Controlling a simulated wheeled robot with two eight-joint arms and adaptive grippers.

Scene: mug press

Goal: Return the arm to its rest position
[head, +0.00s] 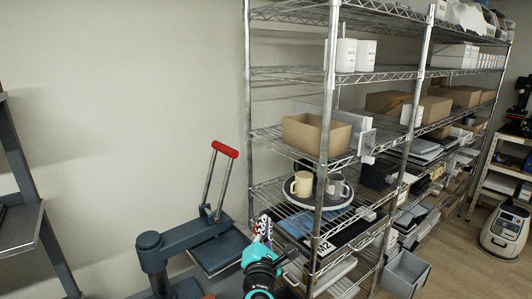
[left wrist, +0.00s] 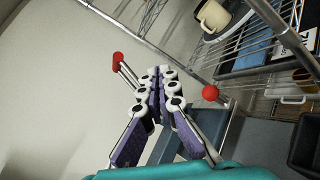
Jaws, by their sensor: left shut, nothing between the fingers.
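My left gripper (head: 263,226) shows at the lower middle of the head view, in front of the shelf's left post area. In the left wrist view its two purple-padded fingers (left wrist: 157,78) meet, shut with nothing between them. The press (head: 207,236), dark blue-grey with a red handle bar (head: 225,149) raised, stands to the left of the gripper. The red handle also shows in the left wrist view (left wrist: 118,62), apart from the fingers. A cream mug (head: 301,184) and a grey mug (head: 335,187) stand on a round tray (head: 322,204) on the shelf. My right gripper is out of view.
The wire shelf rack (head: 327,119) is close on the right, with a cardboard box (head: 315,135) above the mugs. A grey bin (head: 405,274) sticks out low. A dark metal frame (head: 36,180) stands at far left. The wall between is bare.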

